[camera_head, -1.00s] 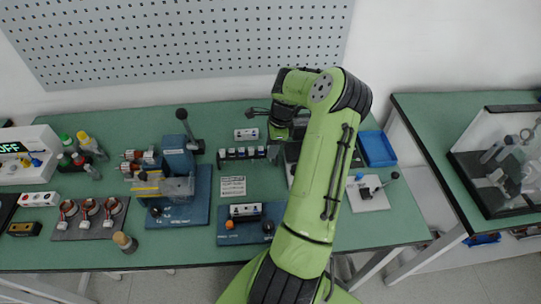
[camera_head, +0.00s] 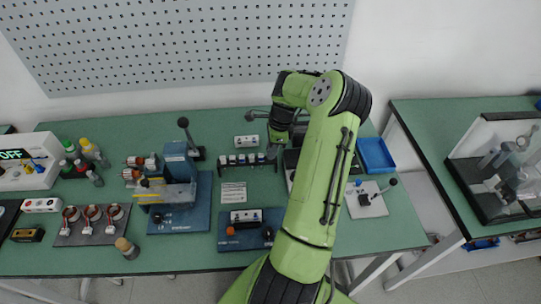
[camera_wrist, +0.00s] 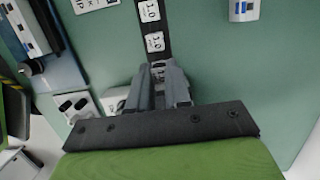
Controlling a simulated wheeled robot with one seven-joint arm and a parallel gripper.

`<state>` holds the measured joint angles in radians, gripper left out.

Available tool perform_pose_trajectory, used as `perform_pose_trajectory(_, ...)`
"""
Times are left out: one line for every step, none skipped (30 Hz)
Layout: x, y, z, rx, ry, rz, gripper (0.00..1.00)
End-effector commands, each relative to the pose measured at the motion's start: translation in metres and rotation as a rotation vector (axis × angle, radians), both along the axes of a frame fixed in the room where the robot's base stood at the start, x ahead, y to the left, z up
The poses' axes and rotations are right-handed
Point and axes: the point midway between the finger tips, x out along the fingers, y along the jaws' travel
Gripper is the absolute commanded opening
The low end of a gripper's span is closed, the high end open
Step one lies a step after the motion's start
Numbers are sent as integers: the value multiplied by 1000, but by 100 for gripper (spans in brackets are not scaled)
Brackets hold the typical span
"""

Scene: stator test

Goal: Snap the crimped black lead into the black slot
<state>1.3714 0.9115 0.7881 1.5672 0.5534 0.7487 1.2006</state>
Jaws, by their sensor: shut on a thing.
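My gripper (camera_wrist: 158,85) points at the table in the wrist view, its two grey fingers close together. They are shut on a small greyish piece (camera_wrist: 158,68), mostly hidden between the fingertips; I cannot tell clearly whether it is the black lead. The fingertips are at the near end of a black strip (camera_wrist: 152,52) with white labelled blocks. In the head view my gripper (camera_head: 272,146) is at the right end of this rack (camera_head: 248,166), partly hidden by my arm. I cannot make out the black slot for certain.
A blue lever press (camera_head: 180,165) stands left, a blue tray (camera_head: 377,154) right. A white socket block (camera_head: 246,141) lies behind the rack.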

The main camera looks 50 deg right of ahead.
Motion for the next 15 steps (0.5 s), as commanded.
perform_pose_trajectory(0,0,7,0,0,0,0)
perform_pose_trajectory(0,0,9,0,0,0,0)
perform_pose_trajectory(0,0,12,0,0,0,0)
perform_pose_trajectory(0,0,14,0,0,1,0)
perform_pose_trajectory(0,0,16,0,0,1,0)
perform_pose_trajectory(0,0,19,0,0,1,0)
perform_pose_trajectory(0,0,21,0,0,1,0)
perform_pose_trajectory(0,0,23,0,0,1,0)
perform_pose_trajectory(0,0,26,0,0,1,0)
perform_pose_trajectory(0,0,28,0,0,1,0)
perform_pose_trajectory(0,0,30,0,0,1,0)
perform_pose_trajectory(0,0,32,-1,-1,1,0)
perform_pose_trajectory(0,0,34,-1,-1,1,0)
perform_pose_trajectory(0,0,37,-1,-1,1,0)
perform_pose_trajectory(0,0,39,-1,-1,1,0)
